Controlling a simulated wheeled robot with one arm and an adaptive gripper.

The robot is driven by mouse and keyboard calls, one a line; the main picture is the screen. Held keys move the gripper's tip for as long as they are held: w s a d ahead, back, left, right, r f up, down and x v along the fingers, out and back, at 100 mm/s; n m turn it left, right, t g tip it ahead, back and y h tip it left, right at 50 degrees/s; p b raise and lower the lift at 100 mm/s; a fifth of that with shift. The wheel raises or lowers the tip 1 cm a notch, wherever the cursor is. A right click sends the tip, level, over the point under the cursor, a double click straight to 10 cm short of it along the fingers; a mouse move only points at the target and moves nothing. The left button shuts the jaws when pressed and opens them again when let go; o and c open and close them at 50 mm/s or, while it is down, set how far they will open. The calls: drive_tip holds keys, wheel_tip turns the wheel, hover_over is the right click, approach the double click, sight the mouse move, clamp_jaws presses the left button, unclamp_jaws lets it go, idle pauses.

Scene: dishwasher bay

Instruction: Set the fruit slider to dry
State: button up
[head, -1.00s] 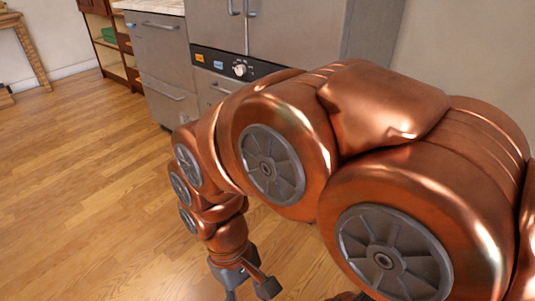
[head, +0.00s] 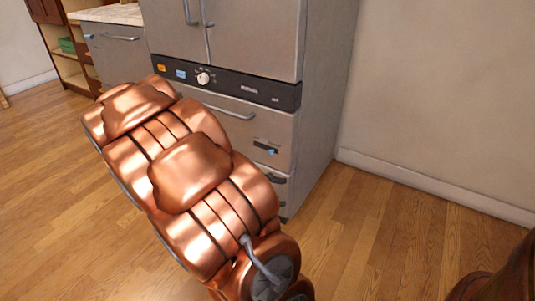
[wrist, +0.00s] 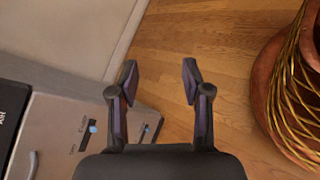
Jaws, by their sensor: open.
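A small slider with a blue knob (head: 271,152) sits on the drawer front of the grey appliance (head: 322,110), right of the long handle. A blue knob (wrist: 93,128) on a dark track also shows at the lower left of the wrist view, beside small lettering too small to read. I cannot make out the slider's marks or its setting. My gripper (wrist: 159,76) is open and empty in the wrist view, its fingers over bare floor to the right of the panel and apart from the knob. In the head view my gripper is out of sight.
The appliance's black strip (head: 240,86) carries a white dial (head: 203,78), an orange button (head: 162,68) and a blue button (head: 181,74). A lower handle (head: 276,178) sticks out. Open wooden floor (head: 385,235) lies right of the appliance, up to the wall (head: 430,90).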

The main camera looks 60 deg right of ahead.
sight(270, 153)
drive_tip(key=w+d+f+n+t+h+p, duration=0.1)
drive_tip(key=w+d+n+h, duration=0.35)
drive_tip(key=d, duration=0.25)
drive_tip(key=w+d+f+n+t+h+p, duration=0.1)
drive_tip(key=w+d+n+h, duration=0.2)
drive_tip(key=w+d, duration=0.4)
drive_tip(key=w+d+f+n+t+p, duration=0.1)
drive_tip(key=w+d+f+n+t, duration=0.3)
drive_tip(key=f, duration=0.3)
drive_tip(key=w+d+f+n+t+p, duration=0.1)
drive_tip(key=w+d+f+n+t, duration=0.2)
drive_tip(key=w+f+n, duration=0.25)
drive_tip(key=shift+m+h, duration=0.45)
drive_tip(key=shift+m, duration=0.05)
drive_tip(key=shift+s+d+f+b, duration=0.1)
drive_tip(key=shift+d+b, duration=0.2)
drive_tip(key=shift+d, duration=0.75)
drive_tip(key=shift+w+d+f+b, duration=0.15)
drive_tip(key=shift+d+b, duration=0.1)
drive_tip(key=shift+d, duration=0.8)
drive_tip(key=shift+s+d+f+b, duration=0.15)
drive_tip(key=shift+d+b, duration=0.15)
drive_tip(key=shift+d, duration=0.75)
clamp_jaws()
